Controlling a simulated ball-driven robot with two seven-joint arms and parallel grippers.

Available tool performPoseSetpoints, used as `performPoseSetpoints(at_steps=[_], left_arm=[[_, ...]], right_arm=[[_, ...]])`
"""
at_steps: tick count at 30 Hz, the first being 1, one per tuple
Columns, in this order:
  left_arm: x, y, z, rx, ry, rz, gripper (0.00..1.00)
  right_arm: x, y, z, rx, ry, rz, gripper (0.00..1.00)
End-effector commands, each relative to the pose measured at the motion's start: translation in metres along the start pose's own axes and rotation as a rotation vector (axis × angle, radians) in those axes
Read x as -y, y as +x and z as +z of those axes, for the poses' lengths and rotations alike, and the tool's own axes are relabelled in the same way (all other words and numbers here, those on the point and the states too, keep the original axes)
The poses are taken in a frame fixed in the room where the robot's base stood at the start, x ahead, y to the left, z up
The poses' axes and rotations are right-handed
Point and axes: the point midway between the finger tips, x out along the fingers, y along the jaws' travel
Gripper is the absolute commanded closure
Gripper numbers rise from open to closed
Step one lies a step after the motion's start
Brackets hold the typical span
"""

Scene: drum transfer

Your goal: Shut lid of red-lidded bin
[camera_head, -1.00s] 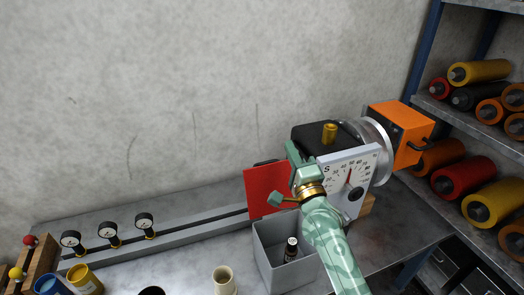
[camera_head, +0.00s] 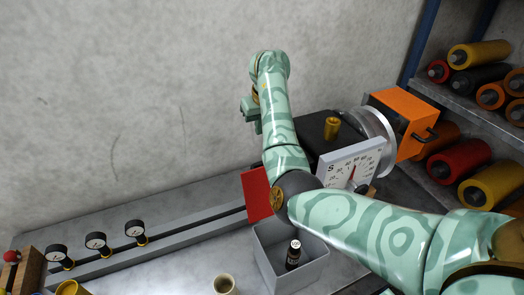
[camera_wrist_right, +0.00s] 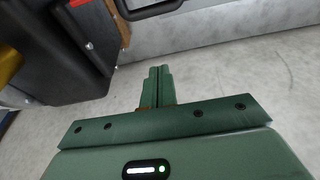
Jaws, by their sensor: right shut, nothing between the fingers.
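The grey bin (camera_head: 268,262) stands on the bench in the head view. Its red lid (camera_head: 255,194) stands raised at the bin's back, so the bin is open. A dark bottle with a white cap (camera_head: 293,255) is inside. My right arm passes in front of the lid's right part and hides it. My right gripper (camera_head: 250,112) is above and behind the lid, near the wall, apart from it. In the right wrist view its fingers (camera_wrist_right: 158,84) are together and empty. My left gripper is not in view.
A black machine with a brass knob (camera_head: 332,128), a white dial plate (camera_head: 349,163) and an orange box (camera_head: 401,122) stand right of the lid. Several gauges (camera_head: 96,242) line the rail at left. A shelf of rollers is at right.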

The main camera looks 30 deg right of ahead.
Motion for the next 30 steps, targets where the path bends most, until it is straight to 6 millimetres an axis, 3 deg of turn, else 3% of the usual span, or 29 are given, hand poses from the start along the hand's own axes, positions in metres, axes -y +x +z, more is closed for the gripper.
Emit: performPoseSetpoints(at_steps=[13,19,30], left_arm=[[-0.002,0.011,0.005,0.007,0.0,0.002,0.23],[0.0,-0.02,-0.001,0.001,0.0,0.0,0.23],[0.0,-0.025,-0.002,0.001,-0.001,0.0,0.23]], right_arm=[[-0.003,0.092,0.002,0.004,-0.003,0.007,1.0],[-0.004,0.077,0.026,0.0,-0.001,0.01,1.0],[-0.002,0.077,0.039,-0.001,-0.003,0.007,1.0]])
